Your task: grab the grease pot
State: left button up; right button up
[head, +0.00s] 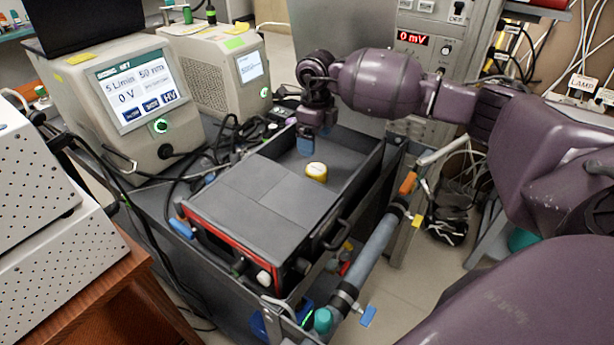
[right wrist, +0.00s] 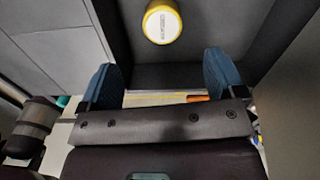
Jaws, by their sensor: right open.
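The grease pot (head: 316,171) is a small yellow pot with a pale lid. It stands on the grey tray floor, just behind the flat grey-topped box. In the right wrist view the pot (right wrist: 162,23) is at the top middle, beyond the fingertips. My right gripper (head: 307,143) points down above the tray, behind and slightly left of the pot in the head view. Its two blue fingers (right wrist: 162,76) are spread apart with nothing between them. The fingers do not touch the pot. My left gripper is not in view.
The dark tray wall (head: 362,165) rises right of the pot. The grey-topped box (head: 262,200) with a red edge fills the front of the cart. Instruments with screens (head: 140,95) stand at left, with cables beside them. A grey pipe (head: 372,250) runs along the cart's right side.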

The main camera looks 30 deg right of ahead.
aim_at(317, 169)
notch_tip(317, 169, down, 5)
jog(key=shift+s+f, duration=0.1)
jog(key=shift+f, duration=0.1)
jog(key=shift+d+f+b, duration=0.15)
jog(key=shift+f, duration=1.25)
jog(key=shift+d+f+b, duration=0.1)
jog(key=shift+f+b, duration=0.05)
jog(key=shift+f, duration=1.25)
jog(key=shift+c, duration=0.5)
jog(key=c, duration=1)
